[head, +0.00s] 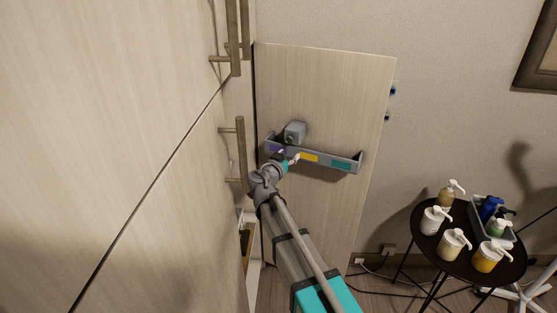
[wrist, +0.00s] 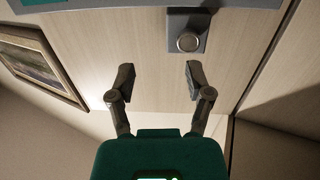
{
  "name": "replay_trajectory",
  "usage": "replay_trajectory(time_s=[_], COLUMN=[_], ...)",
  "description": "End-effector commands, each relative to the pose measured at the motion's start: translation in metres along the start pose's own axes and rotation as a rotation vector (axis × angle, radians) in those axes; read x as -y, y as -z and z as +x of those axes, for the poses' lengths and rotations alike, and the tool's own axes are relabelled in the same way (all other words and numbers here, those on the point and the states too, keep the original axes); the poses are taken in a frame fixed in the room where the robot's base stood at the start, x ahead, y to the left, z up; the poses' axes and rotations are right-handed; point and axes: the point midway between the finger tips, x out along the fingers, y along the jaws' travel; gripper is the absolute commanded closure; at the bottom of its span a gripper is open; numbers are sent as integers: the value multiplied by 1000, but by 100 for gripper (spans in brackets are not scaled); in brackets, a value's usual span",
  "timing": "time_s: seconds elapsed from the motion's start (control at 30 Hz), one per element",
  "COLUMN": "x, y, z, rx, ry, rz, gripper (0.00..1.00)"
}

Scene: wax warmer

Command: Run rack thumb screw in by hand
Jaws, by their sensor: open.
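A grey rack (head: 327,161) with purple, yellow and teal labels is on the inner face of an open cabinet door. A grey block (head: 295,132) stands just above its left part. In the wrist view the block (wrist: 202,22) carries a round metal knob, which looks like the thumb screw (wrist: 188,42). The rack's edge (wrist: 120,6) shows at the top there. My gripper (wrist: 160,80) is open and empty, its fingers apart. The knob lies beyond the fingertips, towards the right finger, and is not touched. In the head view my gripper (head: 288,158) is in front of the rack and partly covers it.
The open door (head: 345,90) stands behind the rack, with cabinet fronts (head: 110,110) and bar handles (head: 241,150) close on the left. A round black table (head: 428,262) with several pump bottles and a tray stands at right. Cables lie on the floor beside it.

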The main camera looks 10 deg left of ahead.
Motion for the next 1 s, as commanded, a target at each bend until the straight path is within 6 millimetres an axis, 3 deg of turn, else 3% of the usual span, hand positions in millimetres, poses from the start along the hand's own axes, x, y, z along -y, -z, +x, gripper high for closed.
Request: replay_trajectory(time_s=[0.1, 0.2, 0.67, 1.0], x=[25, 32, 32, 32], y=[2, 5, 6, 6], z=[-7, -10, -9, 2], rx=[-43, -57, -58, -58], ry=[46, 62, 62, 61], rz=[18, 24, 25, 25], gripper=[34, 34, 34, 34])
